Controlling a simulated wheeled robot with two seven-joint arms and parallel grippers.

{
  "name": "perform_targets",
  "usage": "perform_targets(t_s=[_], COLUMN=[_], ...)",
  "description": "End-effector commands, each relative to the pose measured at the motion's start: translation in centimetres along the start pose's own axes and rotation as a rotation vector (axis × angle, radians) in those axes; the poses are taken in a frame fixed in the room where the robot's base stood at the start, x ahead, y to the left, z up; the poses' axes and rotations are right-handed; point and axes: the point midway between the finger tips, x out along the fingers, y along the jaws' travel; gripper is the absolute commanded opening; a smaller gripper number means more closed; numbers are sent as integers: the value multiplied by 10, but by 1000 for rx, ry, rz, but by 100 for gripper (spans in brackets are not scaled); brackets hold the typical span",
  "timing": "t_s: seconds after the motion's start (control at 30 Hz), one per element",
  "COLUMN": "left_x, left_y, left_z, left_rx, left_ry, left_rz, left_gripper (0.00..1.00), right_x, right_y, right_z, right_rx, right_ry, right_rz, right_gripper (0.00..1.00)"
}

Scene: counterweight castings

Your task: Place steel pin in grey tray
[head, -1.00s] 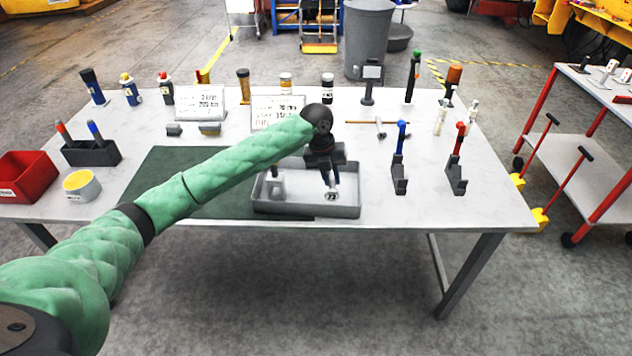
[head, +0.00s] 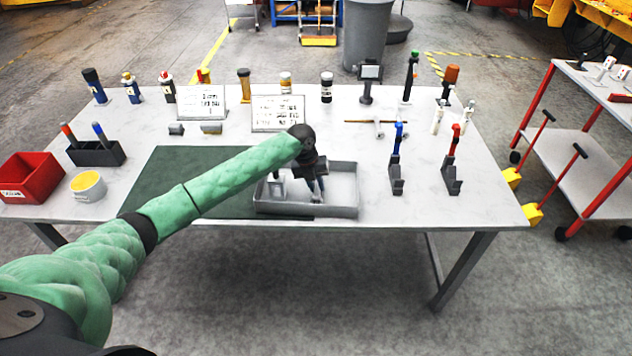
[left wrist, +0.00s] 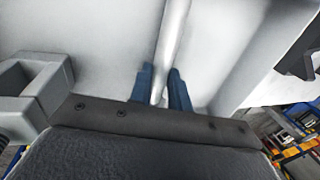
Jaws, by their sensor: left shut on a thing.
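The grey tray (head: 335,211) stands at the front edge of the table, partly over the dark green mat. My left gripper (head: 319,192) reaches down into it, its fingers low inside the walls. In the left wrist view the blue fingers (left wrist: 163,90) are shut on the steel pin (left wrist: 174,35), a smooth pale rod running away from between them. Pale tray surfaces surround the pin there; I cannot tell whether it touches the floor. In the head view the pin is too small to make out. My right gripper is not in view.
A grey clamp-like part (head: 277,186) stands in the tray left of my gripper; it also shows in the left wrist view (left wrist: 35,88). Two grey holders with a blue-handled tool (head: 397,140) and a red-handled tool (head: 454,140) stand right of the tray. The green mat (head: 170,180) is clear.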

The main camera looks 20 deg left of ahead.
Motion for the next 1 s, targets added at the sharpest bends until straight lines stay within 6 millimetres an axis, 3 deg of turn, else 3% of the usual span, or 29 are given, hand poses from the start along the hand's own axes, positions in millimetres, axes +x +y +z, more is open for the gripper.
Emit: perform_targets(t_s=[0.43,0.47,0.57,1.0], left_x=[4,5,4,-4], left_y=[1,1,1,1], left_z=[0,0,0,1], left_rx=[1,1,1,1], left_ry=[-2,-1,-1,-3], left_rz=[-1,0,0,-1], left_gripper=[0,21,40,40], right_x=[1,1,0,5], right_y=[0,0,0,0], right_z=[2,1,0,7], right_rx=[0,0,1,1], right_ry=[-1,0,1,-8], right_rz=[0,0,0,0], right_gripper=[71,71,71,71])
